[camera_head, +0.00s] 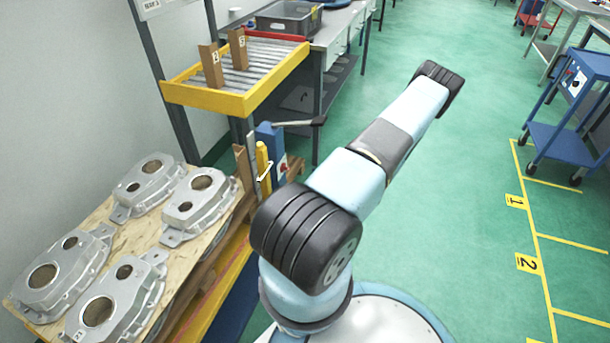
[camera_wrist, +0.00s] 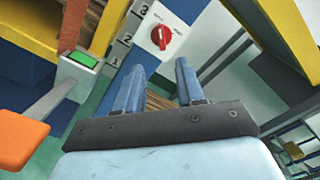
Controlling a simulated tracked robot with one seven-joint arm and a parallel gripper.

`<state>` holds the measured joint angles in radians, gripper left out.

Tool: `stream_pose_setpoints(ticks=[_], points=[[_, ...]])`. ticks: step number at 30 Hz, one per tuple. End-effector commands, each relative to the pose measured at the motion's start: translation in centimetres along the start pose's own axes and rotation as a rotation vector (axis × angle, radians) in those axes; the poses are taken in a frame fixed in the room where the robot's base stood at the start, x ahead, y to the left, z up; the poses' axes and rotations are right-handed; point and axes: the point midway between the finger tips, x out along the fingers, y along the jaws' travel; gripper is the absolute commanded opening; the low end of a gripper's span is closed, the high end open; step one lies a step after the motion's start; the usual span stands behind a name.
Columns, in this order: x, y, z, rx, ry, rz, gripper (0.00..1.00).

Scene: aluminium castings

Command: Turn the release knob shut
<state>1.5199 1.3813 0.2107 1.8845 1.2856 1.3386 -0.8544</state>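A small red and white spot on the blue post (camera_head: 270,138) in the head view looks like the same knob. My gripper (camera_wrist: 160,67) is open and empty in the wrist view, its two blue fingers apart below the knob and not touching it. The gripper is not visible in the head view.
A green-faced box (camera_wrist: 84,59) and an orange-ended lever (camera_wrist: 22,137) lie left in the wrist view. In the head view, a pallet of castings (camera_head: 120,240) stands at left, below a yellow roller rack (camera_head: 215,98).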

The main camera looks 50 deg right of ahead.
Motion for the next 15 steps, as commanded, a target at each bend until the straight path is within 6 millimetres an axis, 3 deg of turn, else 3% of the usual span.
stream_pose_setpoints(ticks=[6,15], points=[[-2.8,0.0,0.0,0.001,0.001,0.0,0.38],[-3.6,0.1,0.0,0.001,0.0,0.001,0.38]])
